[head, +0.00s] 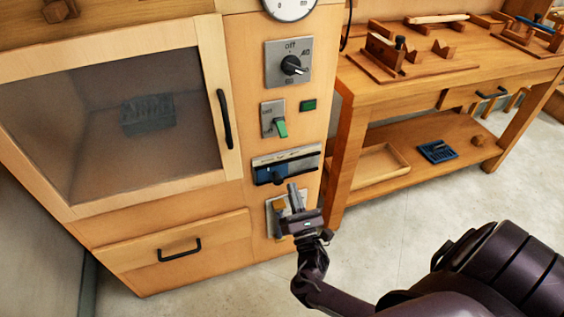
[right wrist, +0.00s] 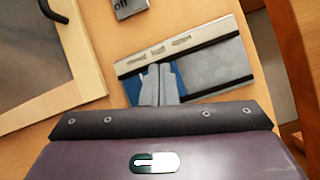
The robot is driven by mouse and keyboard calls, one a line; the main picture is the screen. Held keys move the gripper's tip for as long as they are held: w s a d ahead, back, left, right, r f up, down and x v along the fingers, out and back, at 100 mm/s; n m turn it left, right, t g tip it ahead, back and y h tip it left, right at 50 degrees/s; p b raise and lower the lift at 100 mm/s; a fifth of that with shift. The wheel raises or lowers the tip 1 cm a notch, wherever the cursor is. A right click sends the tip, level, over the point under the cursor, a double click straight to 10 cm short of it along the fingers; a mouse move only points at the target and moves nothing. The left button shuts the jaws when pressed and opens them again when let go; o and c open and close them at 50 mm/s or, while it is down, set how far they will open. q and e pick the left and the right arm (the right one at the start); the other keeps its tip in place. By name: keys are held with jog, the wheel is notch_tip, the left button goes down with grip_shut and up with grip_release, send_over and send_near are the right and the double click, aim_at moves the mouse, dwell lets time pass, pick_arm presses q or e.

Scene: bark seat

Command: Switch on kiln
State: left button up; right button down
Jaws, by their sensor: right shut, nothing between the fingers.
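The kiln is a wooden cabinet with a dark glass door (head: 110,125) and a control column at its right. A lower plate (head: 272,222) with an orange part is partly hidden by my right gripper (head: 293,192). That gripper is shut and empty, its fingers pointing up just below the knob. In the right wrist view the fingers (right wrist: 160,78) overlap the panel (right wrist: 218,65); contact cannot be told.
A round gauge (head: 290,6) sits atop the column and a small green indicator (head: 308,105) beside the switch. The door handle (head: 224,118) and drawer handle (head: 179,250) stick out at left. A wooden workbench (head: 365,120) stands close at right. Floor in front is clear.

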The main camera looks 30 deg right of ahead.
aim_at(282, 129)
pick_arm(q)
jog(key=shift+w+d+r+b, duration=0.1)
jog(key=shift+w+r+b, duration=0.1)
jog(key=shift+r+b, duration=0.3)
jog(key=shift+w+d+r+b, duration=0.1)
jog(key=shift+w+r+b, duration=0.05)
jog(key=shift+r+b, duration=0.35)
pick_arm(e)
jog(key=shift+a+r+n+t+y, duration=0.2)
jog(key=shift+r+n+t, duration=0.45)
jog(key=shift+n, duration=0.45)
jog(key=shift+a+r+n+t+y, duration=0.1)
jog(key=shift+a+r+n+t, duration=0.1)
jog(key=shift+r+n+t, duration=0.7)
jog(key=shift+w+f, duration=0.1)
jog(key=shift+f, duration=0.25)
